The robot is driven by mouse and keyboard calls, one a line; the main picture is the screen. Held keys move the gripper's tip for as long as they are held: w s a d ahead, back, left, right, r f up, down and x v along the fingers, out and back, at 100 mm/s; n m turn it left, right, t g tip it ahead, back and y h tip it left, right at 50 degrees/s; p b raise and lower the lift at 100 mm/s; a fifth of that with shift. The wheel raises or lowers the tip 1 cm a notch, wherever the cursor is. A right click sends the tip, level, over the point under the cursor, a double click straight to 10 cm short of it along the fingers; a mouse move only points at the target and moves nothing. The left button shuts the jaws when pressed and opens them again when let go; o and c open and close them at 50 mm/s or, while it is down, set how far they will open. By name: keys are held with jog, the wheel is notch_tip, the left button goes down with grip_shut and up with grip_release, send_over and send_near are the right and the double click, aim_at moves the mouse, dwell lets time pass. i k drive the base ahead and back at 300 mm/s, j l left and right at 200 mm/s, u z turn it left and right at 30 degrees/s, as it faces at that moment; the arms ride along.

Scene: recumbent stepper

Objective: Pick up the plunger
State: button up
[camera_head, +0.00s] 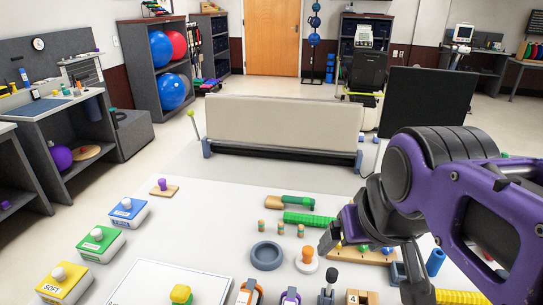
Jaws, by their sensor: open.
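I cannot tell for sure which item is the plunger. A small upright piece with a dark round knob and grey body (329,282) stands at the table's front edge, partly cut off by the frame, and may be it. My gripper (370,265) reaches in from the right over the white table (215,220). It points down with its fingers spread, one at the left and one at the right. It appears empty. The dark-knobbed piece is just left of and below it, apart from it. My purple arm hides the table's right side.
A wooden peg board (372,258) lies beneath my gripper. A grey ring (266,256) and an orange-and-white piece (306,261) are to its left. Green cylinders (308,219) lie behind. Labelled boxes with knobs (100,243) line the left edge. The table's middle left is clear.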

aim_at(307, 263)
jog(key=j+u, duration=0.15)
jog(key=u, duration=0.2)
jog(key=j+u, duration=0.15)
jog(key=u, duration=0.15)
jog(key=k+j+u, duration=0.1)
jog(key=u, duration=0.25)
jog(key=j+z, duration=0.1)
jog(key=z, duration=1.2)
jog(key=k+j+z, duration=0.45)
jog(key=i+l+u, duration=0.25)
jog(key=i, duration=0.5)
jog(key=j, duration=0.1)
